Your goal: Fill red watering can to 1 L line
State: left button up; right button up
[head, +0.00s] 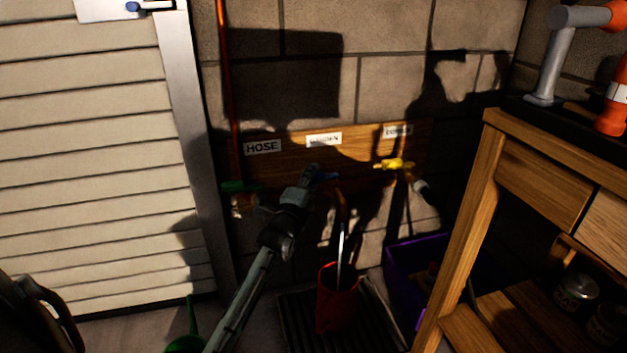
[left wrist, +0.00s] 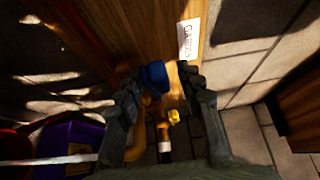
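The red watering can (head: 336,310) stands upright on a dark slatted grate below the middle tap. A pale stream of water (head: 341,255) falls from that tap's copper spout (head: 341,205) into the can. The water level and the 1 L line cannot be seen. My left gripper (head: 314,174) is at the blue tap handle (head: 327,177) under the middle label. In the left wrist view the blue handle (left wrist: 155,77) lies between my parted fingers, close to the left one, with a gap to the right one. My right gripper is not in view.
A green tap (head: 232,187) is left, under the HOSE label, and a yellow tap (head: 395,165) is right. A purple crate (head: 402,268) stands beside the grate (head: 294,312). A wooden workbench (head: 487,180) closes off the right side. A green object (head: 186,343) is on the floor.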

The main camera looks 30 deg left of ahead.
pick_arm(q)
jog(key=shift+w+a, duration=0.2)
jog(key=shift+w, duration=0.4)
jog(key=shift+r, duration=0.1)
grip_shut()
